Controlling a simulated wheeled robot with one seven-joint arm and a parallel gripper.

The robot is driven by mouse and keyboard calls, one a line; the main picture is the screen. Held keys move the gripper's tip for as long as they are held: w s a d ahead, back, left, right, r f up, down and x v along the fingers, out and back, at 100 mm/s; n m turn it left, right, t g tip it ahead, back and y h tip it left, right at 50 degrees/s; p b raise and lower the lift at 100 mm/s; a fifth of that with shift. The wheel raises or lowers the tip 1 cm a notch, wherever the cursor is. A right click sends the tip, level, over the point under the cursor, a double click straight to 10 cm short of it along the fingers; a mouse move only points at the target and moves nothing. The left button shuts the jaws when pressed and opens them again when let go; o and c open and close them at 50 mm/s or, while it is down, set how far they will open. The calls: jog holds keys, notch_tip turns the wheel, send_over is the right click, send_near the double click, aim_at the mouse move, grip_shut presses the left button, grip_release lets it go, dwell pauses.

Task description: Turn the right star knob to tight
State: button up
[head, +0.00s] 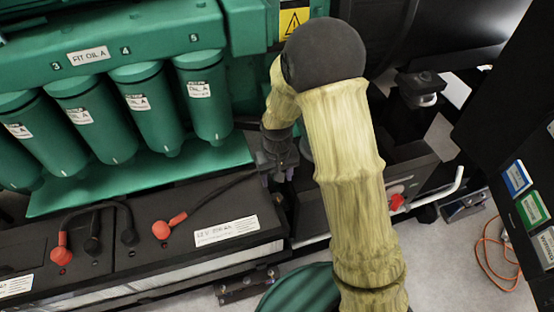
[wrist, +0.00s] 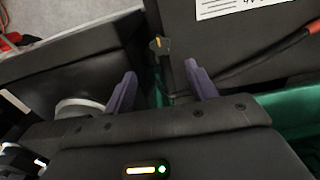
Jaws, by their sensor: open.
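A small dark knob with a yellow mark (wrist: 158,45) shows in the wrist view, in the gap between two black boxes. It looks like the star knob, but its full shape is too small to tell. My gripper (wrist: 160,68) is open, with its two purple fingers apart and nothing between them. The knob appears just beyond the fingertips, roughly centred between them, with no contact visible. In the head view my gripper (head: 278,176) hangs beside the right end of the battery, and I cannot make out the knob there.
A black battery (head: 225,232) with a red-ended cable lies left of my gripper. Green oil filters (head: 135,110) stand behind it. A black box with a red switch (head: 397,202) and a white bent pipe (head: 445,190) are at right.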

notch_tip(320, 180, up, 8)
jog(key=shift+f, duration=0.25)
dwell(0.4)
jog(key=s+d+r+m+t+p, duration=0.2)
jog(key=s+d+r+p, duration=0.3)
jog(key=s+d+r, duration=0.5)
jog(key=s+d+m, duration=0.1)
jog(key=s+d, duration=0.1)
jog(key=d, duration=0.1)
jog(key=shift+s+d+r+t, duration=0.2)
jog(key=shift+s+r+t, duration=0.05)
jog(key=shift+r+t, duration=0.05)
